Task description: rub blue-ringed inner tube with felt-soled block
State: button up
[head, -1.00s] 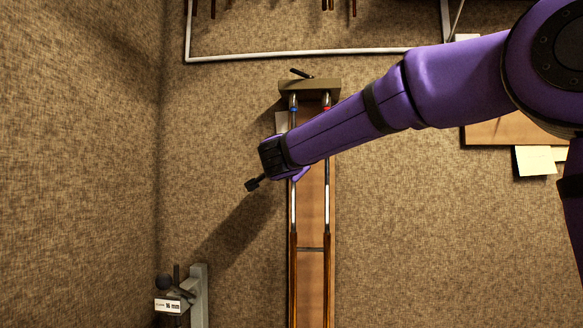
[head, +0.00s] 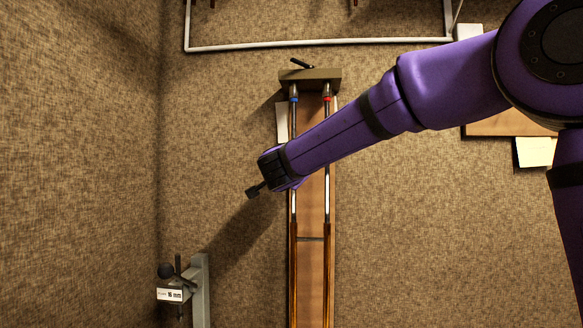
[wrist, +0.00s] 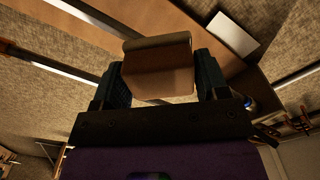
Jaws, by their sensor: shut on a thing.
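The blue-ringed inner tube (head: 294,112) is the left of two long metal tubes lying along a wooden board in the head view. The red-ringed tube (head: 327,114) lies parallel on its right. My wrist crosses over the blue-ringed tube below its ring and hides part of it. In the wrist view my gripper (wrist: 158,78) is shut on the felt-soled block (wrist: 160,72), a tan block with a darker strip along its far edge. The head view hides the block under my wrist. I cannot tell whether its sole touches the tube.
A grey stand with a "16 mm" label (head: 170,294) is at lower left. A white rail (head: 320,44) runs across the back. A pale card (head: 282,120) lies beside the board.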

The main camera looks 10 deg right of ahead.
jog(key=shift+d+f, duration=0.1)
jog(key=shift+f, duration=0.05)
jog(key=shift+v, duration=2.9)
jog(key=shift+v, duration=1.55)
jog(key=shift+w, duration=0.1)
